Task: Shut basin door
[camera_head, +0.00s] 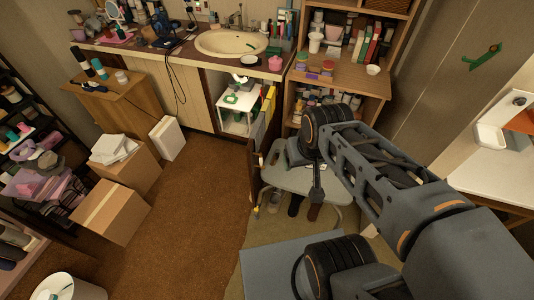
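The basin (231,43) is set in a dark counter along the back wall. Under it the cabinet is open, showing a small white shelf unit (238,107) with things on it. The basin door (258,140) stands swung out toward me at the right of this opening, seen nearly edge-on. Yellow and grey items show beside it. My arm reaches in from the lower right. My gripper (317,190) points down to the right of the door, apart from it, above a grey stool. Its fingers are too small and dark to tell open from shut.
A grey stool (290,180) stands close to the right of the door, with shoes below it. A wooden shelf unit (345,80) is behind. Cardboard boxes (112,210) and a white box (167,138) stand left. The brown carpet (195,220) between is clear.

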